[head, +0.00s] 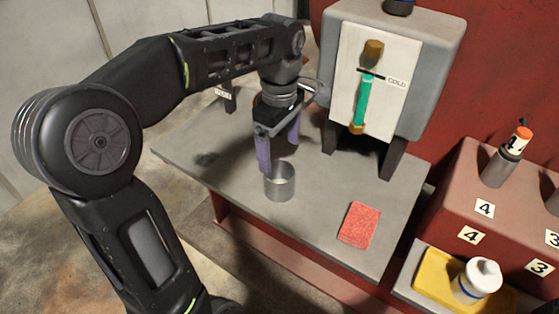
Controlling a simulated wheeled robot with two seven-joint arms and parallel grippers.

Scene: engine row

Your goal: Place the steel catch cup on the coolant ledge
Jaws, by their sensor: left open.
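The steel catch cup (280,184) stands upright on the grey coolant ledge (322,222), left of a red cloth. My left gripper (278,155) is open, pointing down at the cup from above and behind. Its purple fingers are apart; the left one reaches down to the cup's rim at the left, and the other is higher, behind and right of the cup. I cannot tell whether a finger touches the cup. My right gripper is not in view.
A red cloth (359,224) lies on the ledge. A grey tank with a green sight gauge (369,98) stands on dark legs at the back. At right are a red engine block (500,206) with numbered tags and a yellow tray (436,277) holding a white bottle (478,280).

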